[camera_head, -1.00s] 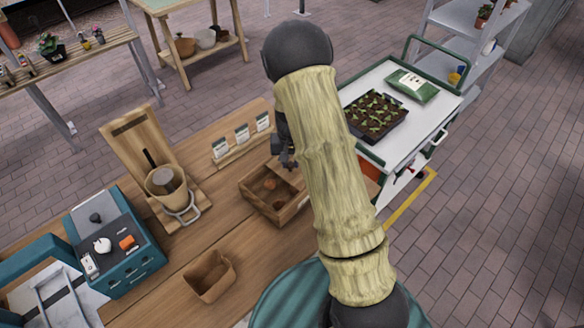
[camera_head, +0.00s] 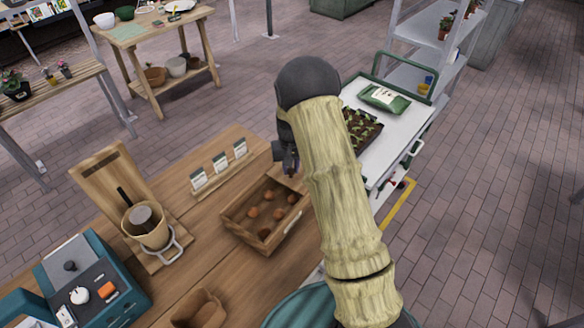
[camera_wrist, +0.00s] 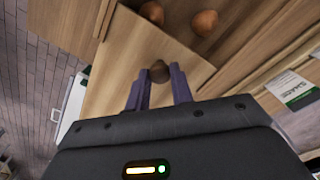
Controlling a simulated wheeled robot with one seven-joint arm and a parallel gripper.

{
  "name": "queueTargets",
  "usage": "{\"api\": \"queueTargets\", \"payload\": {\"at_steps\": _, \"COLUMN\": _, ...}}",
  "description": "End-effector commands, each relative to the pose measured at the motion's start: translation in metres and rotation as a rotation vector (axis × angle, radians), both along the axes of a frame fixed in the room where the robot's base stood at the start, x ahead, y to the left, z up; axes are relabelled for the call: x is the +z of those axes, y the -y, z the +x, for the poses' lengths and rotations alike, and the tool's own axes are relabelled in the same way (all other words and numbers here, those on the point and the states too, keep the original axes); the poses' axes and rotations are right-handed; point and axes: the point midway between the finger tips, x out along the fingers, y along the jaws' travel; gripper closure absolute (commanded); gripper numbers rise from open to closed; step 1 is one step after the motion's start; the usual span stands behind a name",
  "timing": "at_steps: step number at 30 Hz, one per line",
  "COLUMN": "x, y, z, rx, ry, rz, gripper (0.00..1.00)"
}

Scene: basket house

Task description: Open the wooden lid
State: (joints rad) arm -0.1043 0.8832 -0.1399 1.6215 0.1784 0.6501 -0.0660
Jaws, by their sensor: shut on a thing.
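The wooden lid (camera_wrist: 115,75) is a flat light-brown panel in the wrist view, with a small dark round knob (camera_wrist: 160,71). My gripper (camera_wrist: 160,78) is shut on the knob, one purple finger on each side. The wooden box (camera_head: 239,230) stands on the workbench in the head view, its inside largely uncovered, with several brown bulbs (camera_head: 279,214) in it. The lid lies towards the box's far right side. In the head view my gripper (camera_head: 289,167) is beside that end, and my arm hides most of the lid.
Seed packets in a wooden rack (camera_head: 219,167) stand behind the box. A pot on a wooden stand (camera_head: 146,228) and a teal device (camera_head: 85,285) are to the left. A small wooden bin (camera_head: 200,312) is in front. A white cart (camera_head: 400,125) stands right of the bench.

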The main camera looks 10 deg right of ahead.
Motion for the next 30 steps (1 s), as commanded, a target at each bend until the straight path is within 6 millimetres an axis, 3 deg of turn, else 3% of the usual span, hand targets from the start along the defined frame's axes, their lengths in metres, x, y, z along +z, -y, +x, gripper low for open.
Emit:
{"api": "queueTargets", "payload": {"at_steps": 2, "x": 0.001, "y": -0.001, "z": 0.001, "rx": 0.000, "ry": 0.003, "rz": 0.001, "gripper": 1.00}}
{"api": "queueTargets", "payload": {"at_steps": 3, "x": 0.001, "y": -0.001, "z": 0.001, "rx": 0.000, "ry": 0.003, "rz": 0.001, "gripper": 0.74}}
{"api": "queueTargets", "payload": {"at_steps": 6, "x": 0.001, "y": 0.000, "z": 0.001, "rx": -0.001, "ry": 0.003, "rz": 0.001, "gripper": 0.55}}
{"api": "queueTargets", "payload": {"at_steps": 19, "x": 0.008, "y": 0.001, "z": 0.001, "rx": -0.002, "ry": 0.003, "rz": 0.001, "gripper": 0.55}}
{"api": "queueTargets", "payload": {"at_steps": 23, "x": 0.023, "y": 0.001, "z": 0.001, "rx": -0.002, "ry": 0.005, "rz": 0.001, "gripper": 0.55}}
{"api": "queueTargets", "payload": {"at_steps": 30, "x": 0.070, "y": 0.001, "z": 0.002, "rx": -0.002, "ry": 0.008, "rz": 0.002, "gripper": 0.55}}
